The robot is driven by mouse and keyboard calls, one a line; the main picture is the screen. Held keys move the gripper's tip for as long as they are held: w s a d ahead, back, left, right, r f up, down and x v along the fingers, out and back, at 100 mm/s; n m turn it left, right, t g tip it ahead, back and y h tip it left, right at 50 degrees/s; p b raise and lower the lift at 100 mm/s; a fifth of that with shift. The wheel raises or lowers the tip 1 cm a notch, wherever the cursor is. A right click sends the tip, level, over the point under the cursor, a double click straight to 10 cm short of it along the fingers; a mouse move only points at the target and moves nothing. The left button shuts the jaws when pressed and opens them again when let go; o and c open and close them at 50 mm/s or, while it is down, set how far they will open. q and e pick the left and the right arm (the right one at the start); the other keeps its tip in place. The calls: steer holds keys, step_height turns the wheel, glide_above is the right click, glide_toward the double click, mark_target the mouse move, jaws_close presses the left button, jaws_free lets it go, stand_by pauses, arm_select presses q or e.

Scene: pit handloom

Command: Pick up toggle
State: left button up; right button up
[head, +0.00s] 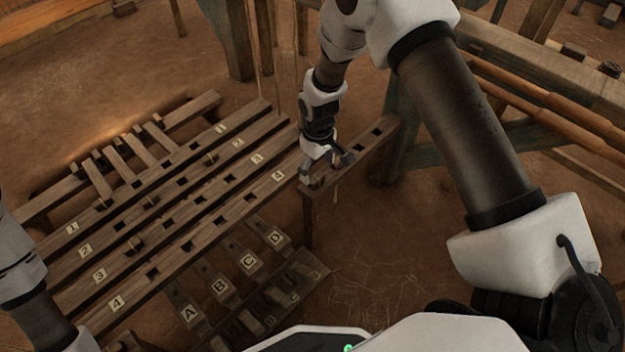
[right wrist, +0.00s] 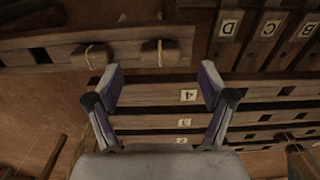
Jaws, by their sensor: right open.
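Two small wooden toggles with cord tied around them sit on a wooden rail (right wrist: 30,53) in the right wrist view, a left toggle (right wrist: 97,57) and a right toggle (right wrist: 160,53). In the head view, the same rail (head: 362,146) stands right of the slotted bars. My right gripper (head: 326,170) is over its near end, largely hiding the toggles there. In the right wrist view my right gripper (right wrist: 160,82) is open with nothing between its fingers. The right toggle lies ahead of the gap between the fingertips, apart from them. My left arm shows at lower left; its gripper is out of frame.
Long slotted bars with numbered tags (head: 278,176) fill the left, with several corded pegs in them. Lettered pedals (head: 219,287) lie below. Vertical cords (head: 276,60) hang near the right gripper. A timber frame (head: 400,140) stands to the right. Bare earth floor is clear front right.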

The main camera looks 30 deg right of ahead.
mark_target(317, 178)
step_height(317, 178, down, 5)
steer(key=b, duration=0.2)
steer(key=shift+w+f+b, duration=0.15)
steer(key=shift+b, duration=0.15)
steer(key=c, duration=1.1)
steer(key=shift+r, duration=0.25)
